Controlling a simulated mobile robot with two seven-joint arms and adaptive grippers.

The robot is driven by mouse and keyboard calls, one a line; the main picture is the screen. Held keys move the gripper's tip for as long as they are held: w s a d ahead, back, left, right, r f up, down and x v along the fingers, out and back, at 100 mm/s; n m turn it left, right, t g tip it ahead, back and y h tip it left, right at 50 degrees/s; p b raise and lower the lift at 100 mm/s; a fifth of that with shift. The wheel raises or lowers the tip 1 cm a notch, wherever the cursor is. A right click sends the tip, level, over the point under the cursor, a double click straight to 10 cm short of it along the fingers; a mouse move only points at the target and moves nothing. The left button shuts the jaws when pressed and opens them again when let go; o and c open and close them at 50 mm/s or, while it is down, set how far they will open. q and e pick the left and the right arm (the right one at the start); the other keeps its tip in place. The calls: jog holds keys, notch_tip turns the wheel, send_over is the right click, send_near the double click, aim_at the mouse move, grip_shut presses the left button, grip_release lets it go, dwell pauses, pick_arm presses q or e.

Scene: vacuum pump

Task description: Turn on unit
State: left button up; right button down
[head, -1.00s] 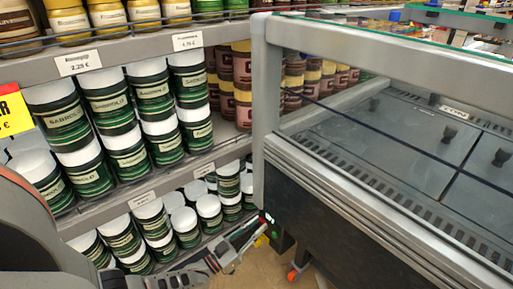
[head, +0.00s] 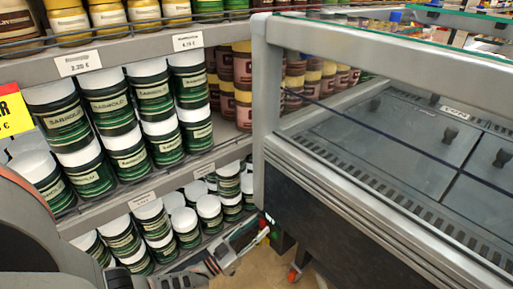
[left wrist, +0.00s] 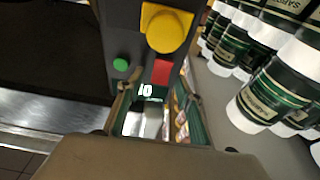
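The grey and black unit (head: 345,215), with lidded grey top panels, stands at the right in the head view. At its near left end is a dark control panel (left wrist: 95,20), close up in the left wrist view. It carries a yellow round knob (left wrist: 168,28), a red part (left wrist: 161,72), a small green button (left wrist: 121,64) and a label with white marks (left wrist: 146,90). My left gripper (head: 262,228) is at the panel, its fingers apart with the label between them (left wrist: 158,90). Contact cannot be told. My right gripper is not in view.
Shelves with several green jars with white lids (head: 155,110) stand close on the left, also in the left wrist view (left wrist: 270,95). A shelf edge (head: 180,180) runs beside my left arm. A little beige floor (head: 262,268) shows between shelf and unit.

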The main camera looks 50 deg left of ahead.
pick_arm(q)
jog(key=v, duration=1.1)
jog(key=shift+s, duration=0.4)
